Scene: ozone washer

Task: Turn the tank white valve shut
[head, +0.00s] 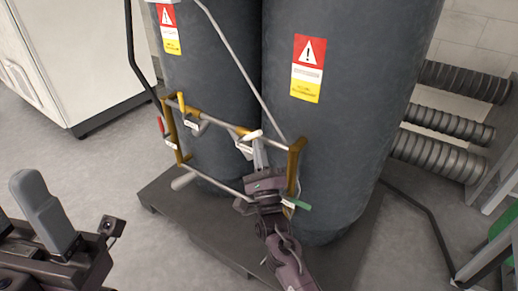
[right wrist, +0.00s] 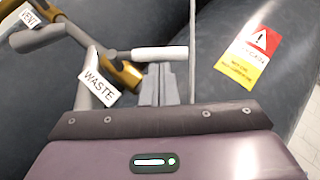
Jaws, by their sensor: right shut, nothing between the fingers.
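The white valve handle (head: 252,135) sits on the pipe frame in front of two dark tanks. In the right wrist view the white handle (right wrist: 160,52) lies roughly level across the picture, beside a tag reading WASTE (right wrist: 98,88). My right gripper (head: 259,148) is shut and empty, its fingertips (right wrist: 158,78) just at the white handle; whether they touch it I cannot tell. Another pale handle (head: 183,181) is at the lower left of the frame. My left gripper (head: 40,210) is partly in view at lower left, away from the valves; its opening is unclear.
The pipe frame also carries a red handle (head: 160,125), a yellow handle (head: 181,102) and a green handle (head: 298,204). The tanks (head: 345,130) stand on a dark base (head: 165,205). Ribbed hoses (head: 445,120) are at right, a white cabinet (head: 85,50) at left.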

